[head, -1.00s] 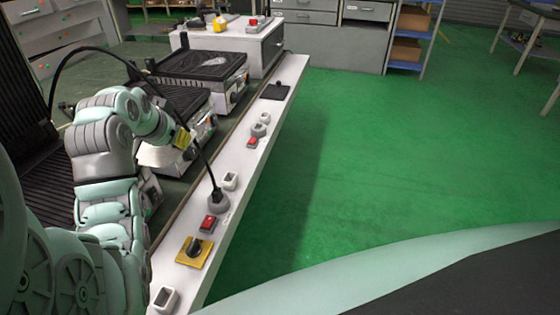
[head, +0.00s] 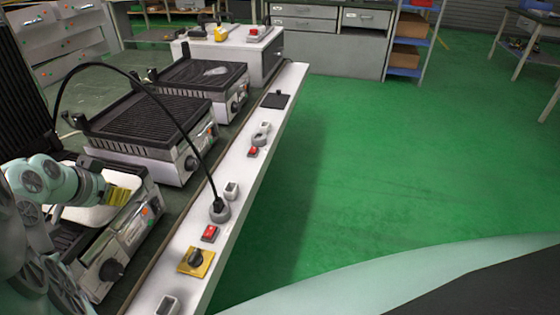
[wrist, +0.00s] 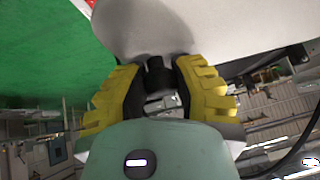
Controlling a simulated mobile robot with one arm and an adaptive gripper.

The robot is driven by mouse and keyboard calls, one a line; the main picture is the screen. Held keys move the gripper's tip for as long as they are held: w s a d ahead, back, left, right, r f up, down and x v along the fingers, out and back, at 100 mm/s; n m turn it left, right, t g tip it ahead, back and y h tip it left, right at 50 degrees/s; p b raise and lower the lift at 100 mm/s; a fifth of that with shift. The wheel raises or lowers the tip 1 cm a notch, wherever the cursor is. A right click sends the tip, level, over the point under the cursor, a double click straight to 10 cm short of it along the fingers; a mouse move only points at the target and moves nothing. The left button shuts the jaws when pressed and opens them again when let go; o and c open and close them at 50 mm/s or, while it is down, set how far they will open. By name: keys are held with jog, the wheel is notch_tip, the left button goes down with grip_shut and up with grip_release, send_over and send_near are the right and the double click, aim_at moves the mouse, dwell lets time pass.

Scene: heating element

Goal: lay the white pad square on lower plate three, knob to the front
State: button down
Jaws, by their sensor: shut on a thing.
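The white pad (head: 88,216) is over the nearest grill (head: 130,235) at the lower left of the head view, partly hidden by my arm. My gripper (head: 120,197) has yellow fingers and is at the pad's right side. In the wrist view my gripper (wrist: 158,85) is shut on the dark knob (wrist: 156,68), and the pad's pale surface (wrist: 145,25) fills the top. I cannot tell whether the pad touches the nearest grill's plate. Two ribbed lower plates, a middle one (head: 150,115) and a farther one (head: 205,72), lie bare of the pad. No plate number is readable.
A black cable (head: 180,125) arches over the grills to a plug on the white ledge (head: 230,205). The ledge carries red switches and a yellow plate with a dark knob (head: 196,259). A dark ribbed panel (head: 22,95) stands at the left. Green floor at the right is clear.

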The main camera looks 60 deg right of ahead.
notch_tip(320, 180, down, 3)
jog(key=shift+s+d+f, duration=0.1)
jog(key=shift+f, duration=0.1)
jog(key=shift+f, duration=0.15)
jog(key=c, duration=0.8)
grip_release()
